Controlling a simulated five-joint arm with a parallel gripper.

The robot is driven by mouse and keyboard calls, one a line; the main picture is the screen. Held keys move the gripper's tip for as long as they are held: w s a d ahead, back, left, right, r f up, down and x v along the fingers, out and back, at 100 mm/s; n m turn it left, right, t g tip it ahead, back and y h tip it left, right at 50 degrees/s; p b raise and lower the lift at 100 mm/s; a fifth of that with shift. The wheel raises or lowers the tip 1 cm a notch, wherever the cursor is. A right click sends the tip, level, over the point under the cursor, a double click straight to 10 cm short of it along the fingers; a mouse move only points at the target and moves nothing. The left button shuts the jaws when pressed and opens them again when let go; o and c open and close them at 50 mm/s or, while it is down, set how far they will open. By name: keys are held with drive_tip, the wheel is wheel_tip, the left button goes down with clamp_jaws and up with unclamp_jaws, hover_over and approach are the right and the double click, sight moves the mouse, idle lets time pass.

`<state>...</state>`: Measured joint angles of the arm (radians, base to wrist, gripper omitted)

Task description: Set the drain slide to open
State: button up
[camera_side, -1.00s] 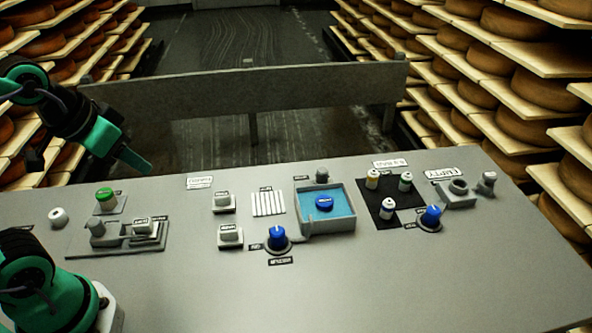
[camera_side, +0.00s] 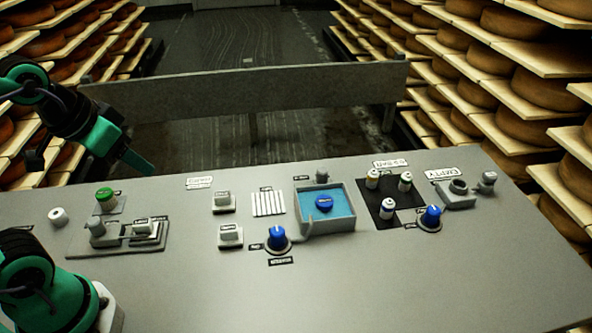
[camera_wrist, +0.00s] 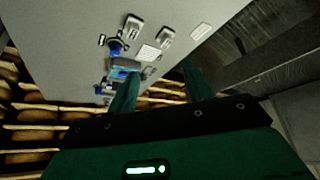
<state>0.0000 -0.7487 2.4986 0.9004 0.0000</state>
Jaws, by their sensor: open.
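My gripper (camera_side: 138,163) hangs over the left back of the grey panel, above and apart from its controls. In the wrist view its two green fingers (camera_wrist: 160,70) stand apart with nothing between them. The labels are too small to read for sure, so I cannot tell which control is the drain slide. At the left of the panel a grey slide plate (camera_side: 122,243) carries a grey knob (camera_side: 97,227) and a pale block (camera_side: 145,226). Two pale blocks on dark bases, a back one (camera_side: 223,200) and a front one (camera_side: 230,232), stand left of the basin.
A basin (camera_side: 350,222) of blue liquid holds a blue piece (camera_side: 323,203). Blue knobs stand beside it (camera_side: 277,238) and farther right (camera_side: 431,215). A black pad (camera_side: 375,214) holds small white bottles. A green button (camera_side: 105,195) is at left. The panel's front is clear.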

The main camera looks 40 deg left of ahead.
drive_tip(key=w+d+r+g, duration=0.15)
drive_tip(key=w+r, duration=0.35)
drive_tip(key=w, duration=0.5)
drive_tip(key=m+g, duration=0.2)
drive_tip(key=g, duration=0.2)
hover_over(322, 170)
wheel_tip(322, 170, down, 19)
drive_tip(key=shift+s+a+f, duration=0.1)
drive_tip(key=shift+f, duration=0.5)
drive_tip(key=shift+f, duration=0.1)
drive_tip(key=shift+f, duration=3.8)
drive_tip(key=shift+c, duration=0.4)
